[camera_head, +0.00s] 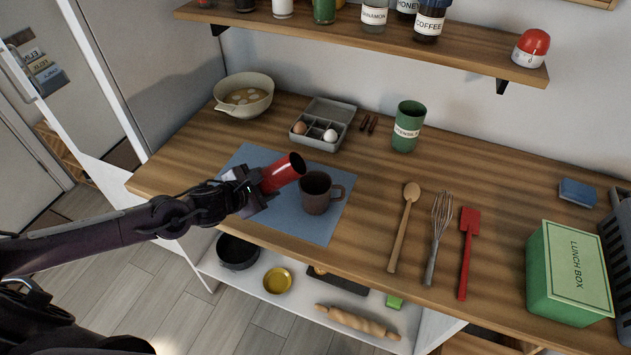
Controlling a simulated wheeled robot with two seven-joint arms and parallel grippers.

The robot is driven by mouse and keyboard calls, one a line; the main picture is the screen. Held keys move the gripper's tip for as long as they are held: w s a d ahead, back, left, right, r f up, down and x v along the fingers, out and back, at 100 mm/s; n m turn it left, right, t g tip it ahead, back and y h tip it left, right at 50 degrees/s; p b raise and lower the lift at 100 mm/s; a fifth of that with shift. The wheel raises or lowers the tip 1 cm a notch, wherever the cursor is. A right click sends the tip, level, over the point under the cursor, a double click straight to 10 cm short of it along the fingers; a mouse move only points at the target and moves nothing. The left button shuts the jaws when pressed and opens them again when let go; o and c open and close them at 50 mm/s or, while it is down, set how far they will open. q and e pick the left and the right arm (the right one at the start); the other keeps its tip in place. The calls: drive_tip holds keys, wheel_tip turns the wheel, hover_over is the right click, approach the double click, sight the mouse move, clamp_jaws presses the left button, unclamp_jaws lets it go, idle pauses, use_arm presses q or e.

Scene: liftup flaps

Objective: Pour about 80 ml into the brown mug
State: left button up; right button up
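The brown mug (316,197) stands upright on a blue mat (323,231) on the wooden counter, its handle pointing right. My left gripper (259,186) is shut on a red cylindrical container (281,173). The container is tilted, its open end up and to the right, just to the left of and above the mug. No liquid stream shows. The contents of the container and the mug's fill level cannot be made out. My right gripper is not in view.
Behind the mat stand a beige bowl (244,97), an egg box (324,126) and a green utensil pot (407,127). To the right lie a wooden spoon (404,225), whisk (438,237) and red spatula (467,252), then a green lunch box (567,272). A shelf (390,43) overhangs the back.

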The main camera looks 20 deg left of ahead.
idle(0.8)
use_arm(q)
drive_tip(key=shift+f+b, duration=0.15)
drive_tip(key=shift+b, duration=0.25)
drive_tip(key=n+t+h+b, duration=0.1)
drive_tip(key=n+h+b, duration=0.1)
drive_tip(key=b, duration=0.2)
drive_tip(key=d+n+t+h+b, duration=0.1)
drive_tip(key=n+t+h+b, duration=0.1)
drive_tip(key=b, duration=0.2)
drive_tip(key=shift+w+f+b, duration=0.1)
drive_tip(key=shift+w+b, duration=0.05)
drive_tip(key=shift+b, duration=0.25)
drive_tip(key=shift+w+d+n+t+h+b, duration=0.15)
drive_tip(key=shift+n+t+h+b, duration=0.35)
drive_tip(key=shift+n+t+b, duration=0.35)
drive_tip(key=shift+r+b, duration=0.3)
drive_tip(key=shift+r, duration=0.05)
